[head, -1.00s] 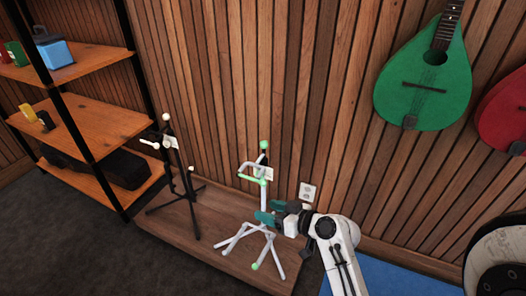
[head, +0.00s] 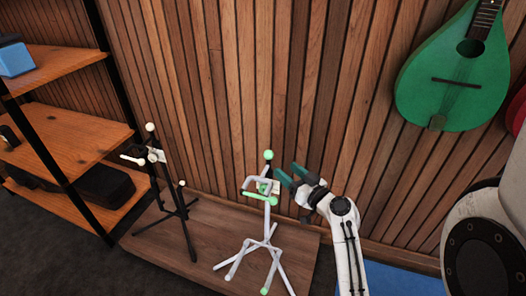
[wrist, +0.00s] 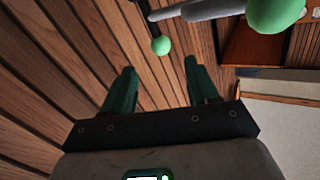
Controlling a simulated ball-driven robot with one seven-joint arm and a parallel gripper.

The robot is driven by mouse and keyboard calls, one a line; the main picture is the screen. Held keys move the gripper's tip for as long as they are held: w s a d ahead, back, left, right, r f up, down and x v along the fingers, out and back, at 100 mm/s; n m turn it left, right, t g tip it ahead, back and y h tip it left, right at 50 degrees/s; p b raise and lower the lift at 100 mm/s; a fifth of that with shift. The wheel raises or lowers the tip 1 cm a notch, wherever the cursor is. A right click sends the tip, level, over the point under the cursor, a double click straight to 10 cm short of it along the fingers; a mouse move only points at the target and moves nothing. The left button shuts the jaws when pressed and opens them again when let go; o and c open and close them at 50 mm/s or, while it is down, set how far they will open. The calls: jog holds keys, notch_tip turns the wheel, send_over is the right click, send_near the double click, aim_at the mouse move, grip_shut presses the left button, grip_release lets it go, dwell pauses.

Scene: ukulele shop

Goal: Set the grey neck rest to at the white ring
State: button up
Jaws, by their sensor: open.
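The light grey stand (head: 267,225) with green tips stands upright on the low wooden platform. Its grey neck rest (head: 258,178) appears to be the bent piece near the top of the post, below the top green ball (head: 268,154). A grey bar with green ends (wrist: 212,9), likely part of this stand, crosses the top of the wrist view. My gripper (head: 286,171) is open and empty, just right of the stand's upper part. Its teal fingers (wrist: 160,66) are apart in the wrist view, with a green ball beyond them. I cannot make out a white ring clearly.
A black stand (head: 180,210) with pale tips stands left on the platform (head: 215,215). Shelves (head: 70,130) are further left. The slatted wall (head: 310,80) rises close behind. A green instrument (head: 455,80) hangs at right, and a blue mat (head: 385,278) lies below.

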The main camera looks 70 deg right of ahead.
aim_at(272, 157)
jog(key=p+x, duration=0.1)
jog(key=x, duration=0.9)
jog(key=shift+w+d, duration=0.1)
jog(key=shift+w, duration=0.05)
jog(key=shift+c, duration=0.3)
grip_shut()
